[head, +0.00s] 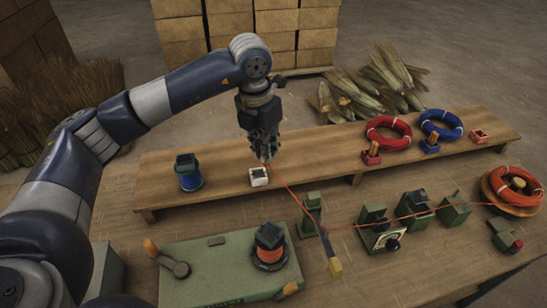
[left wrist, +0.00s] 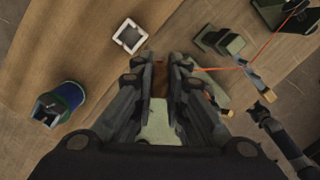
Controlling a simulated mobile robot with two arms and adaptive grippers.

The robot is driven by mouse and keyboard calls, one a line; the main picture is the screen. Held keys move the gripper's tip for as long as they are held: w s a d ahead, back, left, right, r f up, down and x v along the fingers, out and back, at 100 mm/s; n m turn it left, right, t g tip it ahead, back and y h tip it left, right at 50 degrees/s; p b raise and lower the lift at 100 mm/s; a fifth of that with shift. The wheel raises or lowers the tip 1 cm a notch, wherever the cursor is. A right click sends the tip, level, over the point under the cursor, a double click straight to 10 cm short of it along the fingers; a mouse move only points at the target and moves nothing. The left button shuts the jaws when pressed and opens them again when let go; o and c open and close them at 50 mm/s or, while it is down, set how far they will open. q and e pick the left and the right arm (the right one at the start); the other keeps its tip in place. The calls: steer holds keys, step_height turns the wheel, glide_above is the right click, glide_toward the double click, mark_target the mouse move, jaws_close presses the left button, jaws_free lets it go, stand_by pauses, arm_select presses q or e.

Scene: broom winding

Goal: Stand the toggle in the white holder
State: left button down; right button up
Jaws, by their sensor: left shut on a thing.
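My left gripper (head: 264,158) is shut on the toggle (left wrist: 160,76), a small brown piece mostly hidden between the fingers. An orange cord (head: 289,192) runs from the fingertips down to the right; it also shows in the left wrist view (left wrist: 222,69). The white holder (head: 259,177) is a small square block with a dark opening, on the raised wooden shelf. In the head view the fingertips are just above and behind it. In the left wrist view the holder (left wrist: 130,37) lies apart from the fingers, to their upper left.
A blue spool (head: 189,175) stands left of the holder on the shelf (head: 320,160). Red and blue rings (head: 441,124) lie at its right end. In front are a green winder (head: 205,275), a cord post (head: 311,212) and several green blocks. The cord leads to an orange coil (head: 512,190).

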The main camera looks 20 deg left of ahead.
arm_select(q)
steer(key=w+a, duration=0.5)
steer(key=shift+s+d+f+b, duration=0.1)
steer(key=shift+s+f+b, duration=0.05)
steer(key=shift+f+b, duration=1.9)
steer(key=shift+s+d+f+b, duration=0.1)
steer(key=shift+f+b, duration=1.1)
steer(key=shift+f, duration=1.65)
steer(key=shift+f+b, duration=0.35)
steer(key=shift+f, duration=0.2)
steer(key=shift+r, duration=0.15)
steer(key=shift+r+p, duration=0.45)
steer(key=shift+r, duration=0.2)
steer(key=shift+r, duration=0.15)
steer(key=shift+r+p, duration=0.4)
steer(key=shift+r, duration=0.15)
